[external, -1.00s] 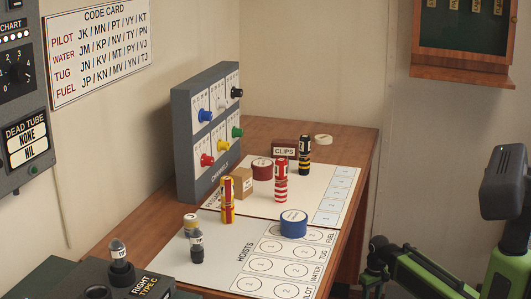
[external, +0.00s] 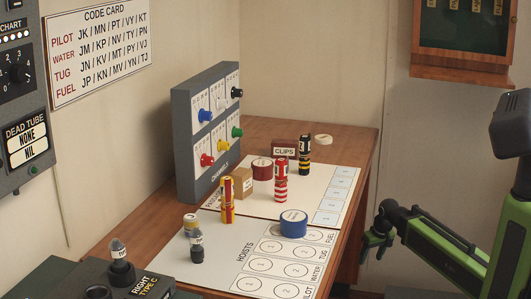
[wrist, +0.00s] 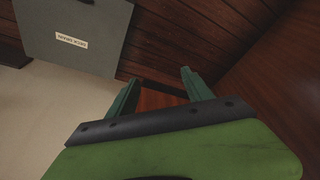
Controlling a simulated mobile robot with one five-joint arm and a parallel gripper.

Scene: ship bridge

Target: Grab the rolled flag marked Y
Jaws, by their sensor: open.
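Three rolled flags stand upright on the desk in the external view. One is yellow and red (external: 228,202), near the channel box. One is red and white (external: 281,182), in the middle. One is black and yellow (external: 304,154), farther back. Each has a small pale label, too small for me to read a Y on any. My gripper (external: 375,242) is off the right side of the desk, well apart from all three flags. In the wrist view my gripper (wrist: 160,90) is open, with nothing between its fingers. No flag shows there.
A grey channel box (external: 183,150) with coloured knobs stands at the desk's left. A blue roll (external: 293,224), a dark red roll (external: 262,169) and a cardboard block (external: 242,184) stand near the flags. The desk's right edge lies between my gripper and them. The wrist view shows a grey labelled panel (wrist: 75,25).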

